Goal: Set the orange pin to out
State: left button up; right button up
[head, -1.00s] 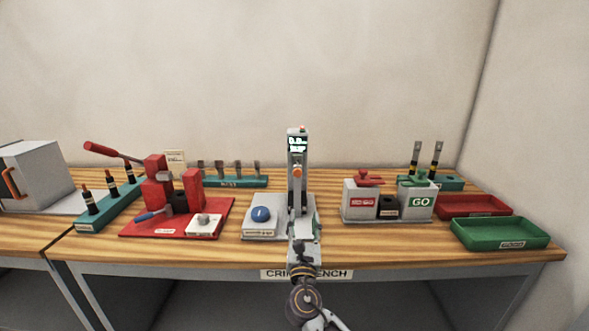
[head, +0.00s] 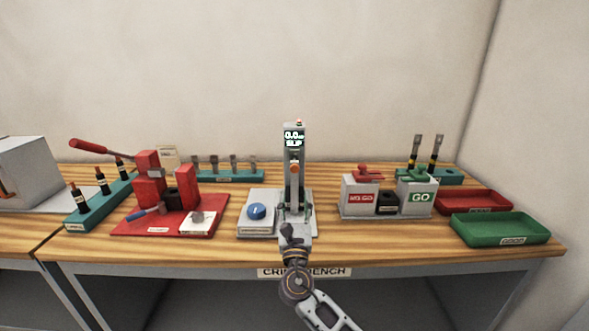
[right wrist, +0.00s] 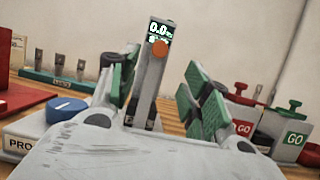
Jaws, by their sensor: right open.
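The orange pin (head: 295,169) is a small round knob on the front of the upright grey tester column (head: 293,144), below its lit display. In the right wrist view the orange pin (right wrist: 160,47) faces me, just under the display. My right gripper (head: 296,212) is low in front of the column, and its body hides part of the tester's base. In the right wrist view its green-padded fingers (right wrist: 162,80) are spread apart and empty, with the column seen between them. The pin looks apart from both fingers. My left gripper is not in view.
A blue knob (head: 257,211) on a grey box stands left of the column. A red press (head: 150,188) is farther left. The NO GO and GO gauge blocks (head: 361,197) stand to the right, with a red tray (head: 474,201) and green tray (head: 500,229) beyond.

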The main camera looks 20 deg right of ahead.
aim_at(295, 170)
jog(key=p+x, duration=0.1)
jog(key=x, duration=1)
jog(key=shift+w+d+r, duration=0.2)
jog(key=shift+w+r, duration=0.05)
jog(key=shift+w, duration=0.3)
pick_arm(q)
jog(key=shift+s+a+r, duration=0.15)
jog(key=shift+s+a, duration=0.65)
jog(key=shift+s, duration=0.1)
pick_arm(e)
jog(key=shift+w+d+r, duration=0.1)
jog(key=shift+w+r, duration=0.05)
jog(key=shift+w, duration=0.25)
